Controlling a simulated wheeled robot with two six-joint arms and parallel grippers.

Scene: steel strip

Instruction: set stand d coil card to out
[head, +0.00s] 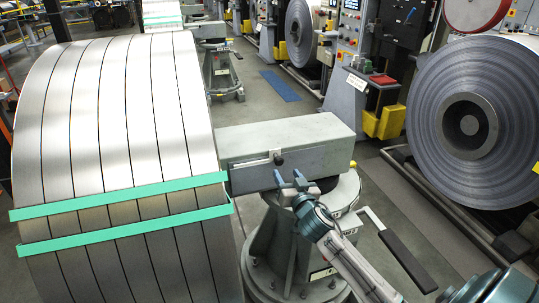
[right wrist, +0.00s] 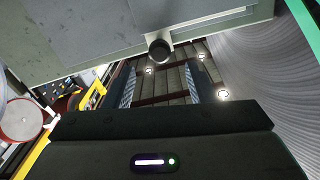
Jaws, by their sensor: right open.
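A grey box-shaped arm (head: 310,140) sits on top of a stand (head: 300,245) beside the large strip coil. Its front face carries a pale slide strip (head: 248,164) with a dark round knob (head: 278,159) at the strip's right end. I cannot read any card or marking there. In the right wrist view the knob (right wrist: 160,48) hangs at the box's lower edge, upper middle. My right gripper (head: 290,178) is open and empty, just below and in front of the knob, fingers pointing up at it; I see no contact. My left gripper is not in view.
A big silver coil (head: 115,110) with green straps (head: 120,204) stands close on the left. A dark-gripped lever (head: 405,260) juts out at the stand's right. Another coil (head: 480,95) and control cabinets stand behind right. Grey floor is free between.

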